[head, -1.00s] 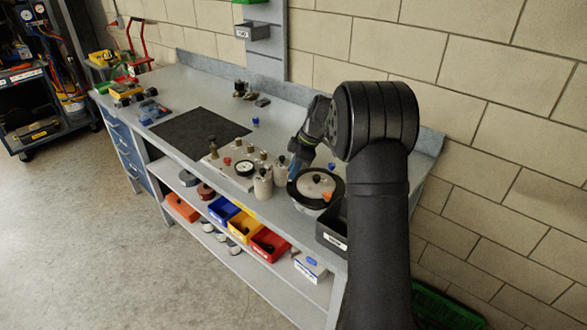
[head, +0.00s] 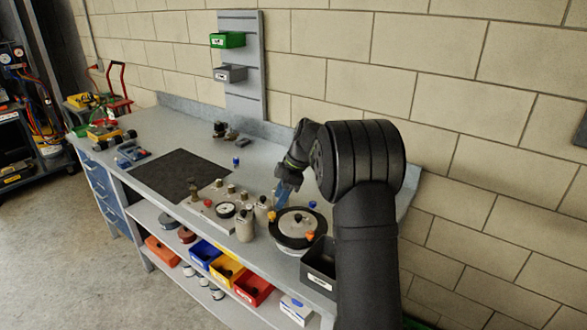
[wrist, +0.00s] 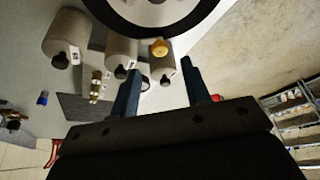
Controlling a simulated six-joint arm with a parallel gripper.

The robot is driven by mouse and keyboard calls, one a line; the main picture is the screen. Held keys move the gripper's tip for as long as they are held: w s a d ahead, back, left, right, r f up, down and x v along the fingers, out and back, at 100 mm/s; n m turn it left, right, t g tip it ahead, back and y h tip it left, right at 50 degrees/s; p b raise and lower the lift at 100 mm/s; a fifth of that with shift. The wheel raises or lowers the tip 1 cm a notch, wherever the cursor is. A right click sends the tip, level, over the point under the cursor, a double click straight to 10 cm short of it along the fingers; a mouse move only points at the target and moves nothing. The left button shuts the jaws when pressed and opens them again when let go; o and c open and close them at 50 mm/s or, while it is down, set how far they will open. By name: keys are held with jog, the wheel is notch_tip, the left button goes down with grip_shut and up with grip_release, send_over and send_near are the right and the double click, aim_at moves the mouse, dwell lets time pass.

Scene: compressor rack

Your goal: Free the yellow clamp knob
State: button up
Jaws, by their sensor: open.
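The yellow clamp knob (wrist: 158,47) shows in the wrist view at the edge of a round, dark-rimmed vessel (wrist: 150,28). In the head view the vessel (head: 280,238) stands on the bench with a pale lid, and the yellow knob (head: 271,216) is a small spot at its left rim. My gripper (wrist: 162,66) is open and empty, its two blue fingers apart. In the wrist view the knob appears between and just beyond the fingertips; the remaining distance is unclear. In the head view my gripper (head: 284,194) hangs over the vessel's back left side.
An orange knob (head: 309,236) and a blue knob (head: 312,204) sit on the vessel's rim. Pale cylinders (head: 244,225) and a fitting plate with a gauge (head: 226,210) stand close left. A dark bin (head: 318,265) is at right. The black mat (head: 182,177) is clear.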

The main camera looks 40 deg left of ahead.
aim_at(272, 214)
jog(key=v, duration=1.2)
jog(key=x, duration=1.7)
jog(key=shift+a+f, duration=0.1)
